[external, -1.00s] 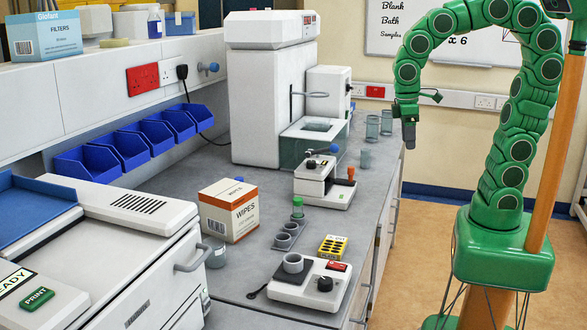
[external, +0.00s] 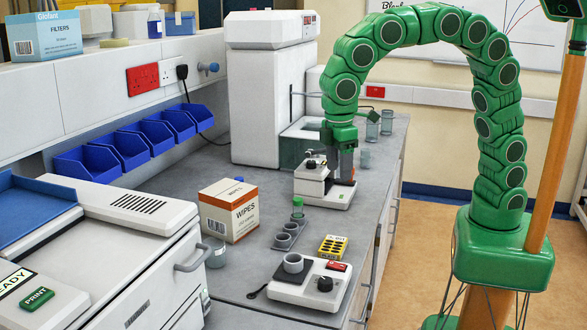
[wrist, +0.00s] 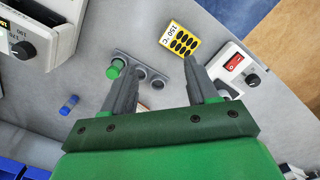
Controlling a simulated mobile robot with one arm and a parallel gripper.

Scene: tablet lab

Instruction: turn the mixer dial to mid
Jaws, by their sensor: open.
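A white bench unit (external: 290,293) at the front has a dark plate with a grey cup, a red switch and a black dial (external: 325,284). The dial also shows at the right of the wrist view (wrist: 253,79); its setting is too small to read. Another black knob (wrist: 25,48), on a white unit at the upper left of the wrist view, has marks around it. No label shows which is the mixer's. In the wrist view, my gripper (wrist: 160,68) points down, open and empty.
The small white device (external: 325,188) stands beside my gripper. A rack with a green-capped vial (external: 298,208), a yellow block (external: 332,246) and the WIPES box (external: 228,208) stand between it and the front unit. Glass beakers (external: 387,122) stand at the back right.

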